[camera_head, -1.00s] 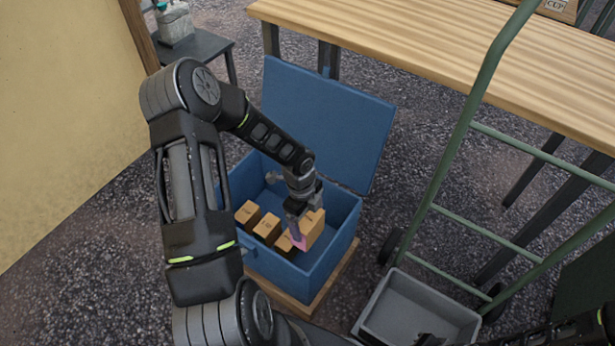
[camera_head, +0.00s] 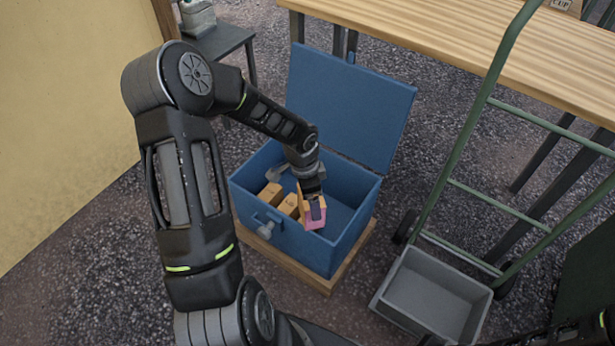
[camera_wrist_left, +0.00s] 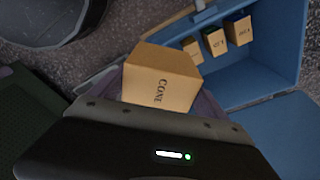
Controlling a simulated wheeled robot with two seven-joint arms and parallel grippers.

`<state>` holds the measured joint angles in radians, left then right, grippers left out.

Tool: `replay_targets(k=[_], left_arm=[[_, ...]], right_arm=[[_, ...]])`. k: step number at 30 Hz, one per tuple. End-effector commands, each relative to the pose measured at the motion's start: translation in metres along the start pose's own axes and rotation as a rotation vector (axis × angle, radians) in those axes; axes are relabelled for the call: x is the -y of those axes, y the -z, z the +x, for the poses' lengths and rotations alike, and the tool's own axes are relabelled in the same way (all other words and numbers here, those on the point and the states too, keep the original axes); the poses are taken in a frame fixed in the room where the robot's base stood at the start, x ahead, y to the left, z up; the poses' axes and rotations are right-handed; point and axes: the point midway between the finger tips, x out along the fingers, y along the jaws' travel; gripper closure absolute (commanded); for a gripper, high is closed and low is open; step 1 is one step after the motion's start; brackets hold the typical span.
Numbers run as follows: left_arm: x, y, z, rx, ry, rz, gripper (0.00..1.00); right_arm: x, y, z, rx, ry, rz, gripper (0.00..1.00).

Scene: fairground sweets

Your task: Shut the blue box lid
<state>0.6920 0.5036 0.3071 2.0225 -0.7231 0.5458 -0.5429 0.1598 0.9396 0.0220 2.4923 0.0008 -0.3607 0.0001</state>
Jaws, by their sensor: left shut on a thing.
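The blue box (camera_head: 285,237) stands on a low wooden base with its lid (camera_head: 350,100) open, standing up at the back. It also shows in the left wrist view (camera_wrist_left: 270,75). My left gripper (camera_head: 314,212) is over the box opening, shut on a tan carton (camera_head: 304,197). In the left wrist view the held carton (camera_wrist_left: 160,85) reads "CONE". Other small cartons (camera_head: 271,195) sit in a row inside the box; the left wrist view shows three (camera_wrist_left: 238,31). The gripper hides part of the inside. My right gripper is not in view.
A grey tray (camera_head: 432,308) rests at the foot of a green hand truck (camera_head: 466,186), right of the box. A wooden table (camera_head: 470,55) stands behind the lid. A yellow panel (camera_head: 65,110) is at the left. Bare ground lies in front of the box.

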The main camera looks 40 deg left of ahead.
Motion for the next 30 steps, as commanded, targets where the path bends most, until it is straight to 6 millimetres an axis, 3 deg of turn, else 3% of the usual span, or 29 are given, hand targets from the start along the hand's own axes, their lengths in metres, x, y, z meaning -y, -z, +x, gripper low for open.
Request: replay_targets(k=[8, 12, 16, 21, 30], left_arm=[[0.017, 0.058, -0.007, -0.01, 0.062, -0.444, 0.65], [0.005, 0.106, -0.021, -0.012, 0.081, -0.618, 0.65], [-0.017, 0.144, -0.036, -0.009, 0.085, -0.68, 0.65], [-0.039, 0.168, -0.053, -0.004, 0.085, -0.694, 0.65], [-0.044, 0.173, -0.061, 0.0, 0.084, -0.697, 0.65]], right_arm=[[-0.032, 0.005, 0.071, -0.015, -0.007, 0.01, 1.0], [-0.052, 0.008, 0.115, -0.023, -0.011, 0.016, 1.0], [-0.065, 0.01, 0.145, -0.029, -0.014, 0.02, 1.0], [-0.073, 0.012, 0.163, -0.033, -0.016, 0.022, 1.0], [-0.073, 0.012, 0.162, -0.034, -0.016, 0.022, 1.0]])
